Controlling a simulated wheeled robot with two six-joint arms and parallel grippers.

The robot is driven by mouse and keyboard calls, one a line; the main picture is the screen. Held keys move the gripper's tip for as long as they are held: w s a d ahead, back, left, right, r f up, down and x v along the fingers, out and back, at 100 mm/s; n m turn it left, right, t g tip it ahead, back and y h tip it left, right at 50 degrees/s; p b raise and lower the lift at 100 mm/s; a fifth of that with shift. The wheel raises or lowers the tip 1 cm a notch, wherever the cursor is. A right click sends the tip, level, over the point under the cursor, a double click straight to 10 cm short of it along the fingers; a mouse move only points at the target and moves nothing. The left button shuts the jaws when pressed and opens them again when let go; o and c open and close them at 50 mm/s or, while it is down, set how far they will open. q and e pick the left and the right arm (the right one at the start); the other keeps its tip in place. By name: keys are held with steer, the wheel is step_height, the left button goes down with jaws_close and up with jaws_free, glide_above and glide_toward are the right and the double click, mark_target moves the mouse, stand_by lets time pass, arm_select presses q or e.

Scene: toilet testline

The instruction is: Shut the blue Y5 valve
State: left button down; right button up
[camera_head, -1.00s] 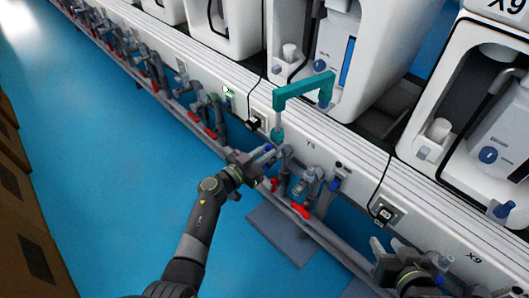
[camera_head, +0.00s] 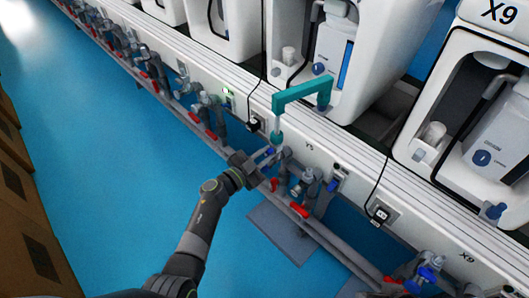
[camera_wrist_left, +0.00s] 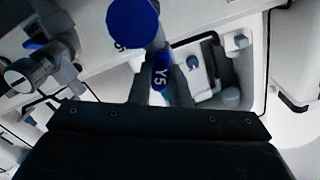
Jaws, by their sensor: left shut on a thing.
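In the head view the blue handle (camera_head: 270,151) sits on the grey pipework below the "Y5" mark on the white bench. My left gripper (camera_head: 265,156) reaches it from the lower left and is shut on it. The fingers hide part of the handle and its stem. My right gripper is out of view.
A teal pipe (camera_head: 300,88) bends down to the fitting just above the valve. Red-handled valves (camera_head: 299,209) line the low pipe nearby. A grey plate (camera_head: 283,234) lies on the blue floor. A blue X9 valve (camera_head: 428,274) is at lower right.

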arm_select(q)
steer(key=m, duration=0.2)
steer(key=shift+m, duration=0.4)
steer(key=m, duration=0.5)
steer(key=shift+d+f, duration=0.1)
steer(key=shift+f, duration=0.05)
steer(key=m, duration=0.2)
steer(key=shift+s+m, duration=0.1)
steer(key=shift+m, duration=0.3)
steer(key=shift+f+m, duration=0.1)
steer(key=shift+m, duration=0.9)
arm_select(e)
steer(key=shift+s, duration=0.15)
arm_select(q)
steer(key=c, duration=1.4)
jaws_free()
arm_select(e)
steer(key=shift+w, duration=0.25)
arm_select(q)
steer(key=shift+o, duration=0.2)
